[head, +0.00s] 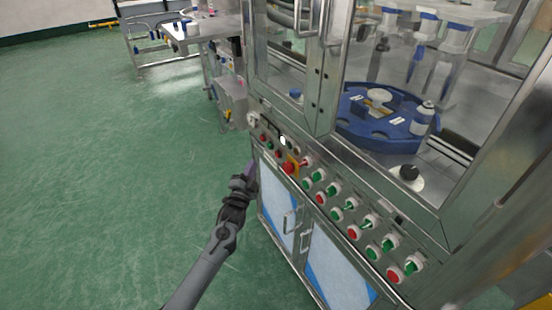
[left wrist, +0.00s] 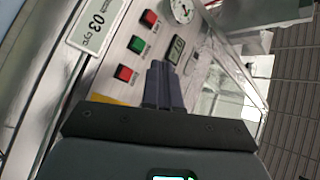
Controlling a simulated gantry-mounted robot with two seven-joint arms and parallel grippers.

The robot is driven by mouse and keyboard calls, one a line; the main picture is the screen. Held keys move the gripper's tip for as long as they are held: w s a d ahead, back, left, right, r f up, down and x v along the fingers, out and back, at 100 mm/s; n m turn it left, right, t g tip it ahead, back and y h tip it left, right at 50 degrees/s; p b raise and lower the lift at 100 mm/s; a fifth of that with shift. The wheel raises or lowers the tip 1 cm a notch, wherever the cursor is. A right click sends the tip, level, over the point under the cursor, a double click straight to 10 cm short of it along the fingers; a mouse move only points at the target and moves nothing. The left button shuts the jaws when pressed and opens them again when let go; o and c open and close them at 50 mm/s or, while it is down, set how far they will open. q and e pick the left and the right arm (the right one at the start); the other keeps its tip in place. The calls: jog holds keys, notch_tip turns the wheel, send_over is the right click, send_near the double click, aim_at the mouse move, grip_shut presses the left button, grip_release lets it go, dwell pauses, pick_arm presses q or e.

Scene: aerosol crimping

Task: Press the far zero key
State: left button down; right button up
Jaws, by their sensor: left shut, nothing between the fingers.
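My left gripper (head: 251,171) is in front of the far end of the machine's control panel, with its fingers toward the panel. In the left wrist view, its two dark fingers (left wrist: 163,70) are together with nothing between them. Just beyond their tips is a small dark-framed meter (left wrist: 177,49) on the panel. A zero key cannot be made out on it at this size. I cannot tell whether the fingertips touch the panel. My right gripper is not in view.
Near the meter are a round gauge (left wrist: 182,11), a green button (left wrist: 137,44) and red buttons. An emergency stop (head: 289,168) and several red and green controls run along the panel. Glass doors (head: 322,60) stand above it. Green floor (head: 110,160) at left is clear.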

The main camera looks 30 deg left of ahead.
aim_at(277, 155)
pick_arm(q)
jog(key=w+d+b, duration=0.2)
jog(key=w+b, duration=0.2)
jog(key=w, duration=0.1)
jog(key=shift+w+d, duration=0.35)
jog(key=shift+d, duration=0.05)
jog(key=shift+w, duration=0.2)
dwell(1.8)
jog(key=shift+w+d, duration=0.15)
jog(key=shift+w, duration=0.05)
